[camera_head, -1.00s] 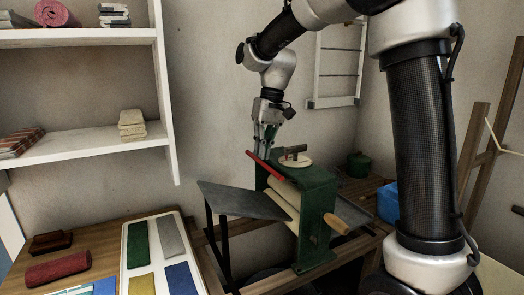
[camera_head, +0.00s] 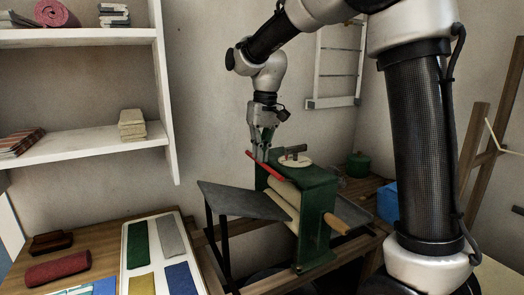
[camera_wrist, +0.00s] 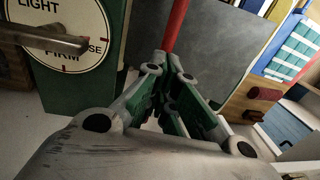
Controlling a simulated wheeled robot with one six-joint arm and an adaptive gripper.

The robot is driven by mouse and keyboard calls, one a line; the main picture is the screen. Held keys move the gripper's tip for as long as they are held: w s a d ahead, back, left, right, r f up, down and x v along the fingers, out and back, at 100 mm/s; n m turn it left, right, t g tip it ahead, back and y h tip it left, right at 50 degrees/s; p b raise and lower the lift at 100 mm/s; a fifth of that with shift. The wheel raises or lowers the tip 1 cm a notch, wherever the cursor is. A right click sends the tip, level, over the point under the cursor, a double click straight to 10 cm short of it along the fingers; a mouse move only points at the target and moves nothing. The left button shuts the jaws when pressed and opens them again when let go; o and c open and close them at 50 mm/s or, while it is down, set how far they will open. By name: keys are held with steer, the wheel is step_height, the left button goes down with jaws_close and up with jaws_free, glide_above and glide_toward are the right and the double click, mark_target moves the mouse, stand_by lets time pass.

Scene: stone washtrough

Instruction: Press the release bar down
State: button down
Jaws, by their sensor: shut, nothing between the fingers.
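The red release bar (camera_head: 273,171) slants across the top of the green wringer (camera_head: 318,195), on its left side above the pale rollers (camera_head: 281,203). In the wrist view the red bar (camera_wrist: 175,25) runs up from just beyond my fingertips. My gripper (camera_head: 261,159) points down at the bar's upper part, with its fingers closed and empty. The gripper also fills the lower middle of the wrist view (camera_wrist: 172,75). The fingers hide part of the bar, and I cannot tell whether the tips touch it.
A dial with a lever (camera_wrist: 62,40) sits on top of the wringer, close beside my gripper. A grey sloping board (camera_head: 240,201) extends left from the rollers. A wooden crank handle (camera_head: 337,224) sticks out in front. A tray of coloured cloths (camera_head: 153,264) lies on the table.

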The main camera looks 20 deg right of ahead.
steer(key=shift+s+a+f, duration=0.1)
steer(key=shift+a, duration=0.05)
steer(key=h, duration=0.1)
steer(key=a+f+h, duration=0.1)
steer(key=f+h, duration=0.1)
steer(key=h, duration=0.1)
steer(key=shift+s+a+f+t, duration=0.15)
steer(key=shift+a+t, duration=0.1)
steer(key=shift+t, duration=0.15)
steer(key=shift+a+f, duration=0.1)
steer(key=shift+f, duration=0.05)
stand_by(0.5)
steer(key=v, duration=1.4)
steer(key=shift+a, duration=0.4)
steer(key=shift+f, duration=0.1)
